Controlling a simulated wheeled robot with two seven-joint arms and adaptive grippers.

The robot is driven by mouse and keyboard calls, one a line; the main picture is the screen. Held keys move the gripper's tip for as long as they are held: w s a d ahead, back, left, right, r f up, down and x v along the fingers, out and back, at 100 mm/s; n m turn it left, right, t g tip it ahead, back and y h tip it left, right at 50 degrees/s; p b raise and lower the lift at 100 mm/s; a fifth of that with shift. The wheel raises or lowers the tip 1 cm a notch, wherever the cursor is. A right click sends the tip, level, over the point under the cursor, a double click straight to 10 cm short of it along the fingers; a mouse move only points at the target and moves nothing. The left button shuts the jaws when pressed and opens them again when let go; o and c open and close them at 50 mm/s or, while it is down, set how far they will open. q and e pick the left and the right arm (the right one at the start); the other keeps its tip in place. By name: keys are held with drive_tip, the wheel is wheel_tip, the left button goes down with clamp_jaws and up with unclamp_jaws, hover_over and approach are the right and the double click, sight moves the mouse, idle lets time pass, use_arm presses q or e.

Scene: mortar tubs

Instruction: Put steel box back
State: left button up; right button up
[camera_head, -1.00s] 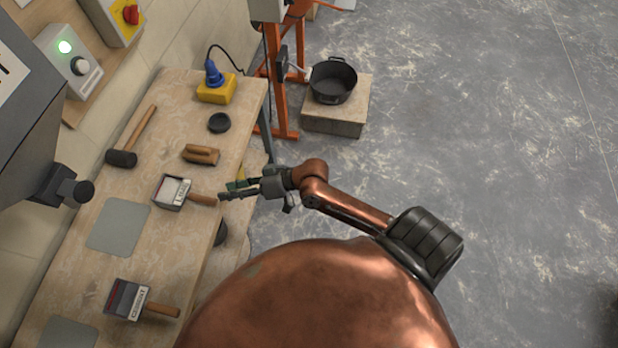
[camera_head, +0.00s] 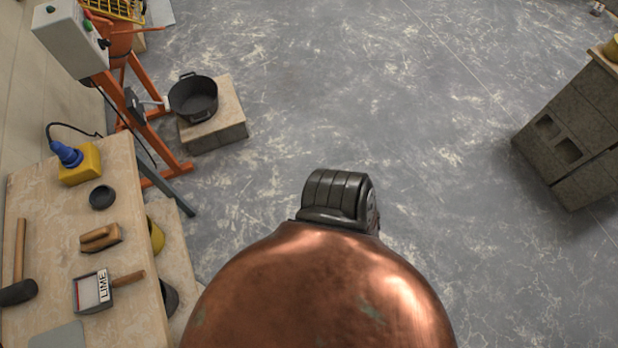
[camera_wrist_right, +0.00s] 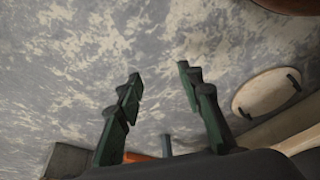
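A small steel box (camera_head: 92,291) with a white LIME label and a wooden handle (camera_head: 129,278) lies on the bench at the lower left of the head view. No gripper touches it. My right gripper (camera_wrist_right: 157,73) shows in the right wrist view with its two dark green fingers spread and nothing between them, with grey floor beyond. Neither gripper shows in the head view. The CEMENT-labelled box is outside the current views.
The bench (camera_head: 130,310) also bears a wooden float (camera_head: 100,238), a black round piece (camera_head: 102,197), a yellow block with blue plug (camera_head: 78,165) and a mallet (camera_head: 18,270). A black tub (camera_head: 194,97) stands on a block (camera_head: 222,125). Concrete blocks (camera_head: 575,140) stand right. Mid-floor is clear.

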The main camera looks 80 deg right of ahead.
drive_tip(key=s+f+n+g, duration=0.1)
drive_tip(key=s+f, duration=0.1)
drive_tip(key=s, duration=0.7)
drive_tip(key=s+a+f+g, duration=0.1)
drive_tip(key=s+f+g, duration=0.1)
drive_tip(key=s, duration=0.8)
drive_tip(key=shift+s+a+f+n, duration=0.3)
drive_tip(key=shift+f+n, duration=0.1)
drive_tip(key=shift+f, duration=0.25)
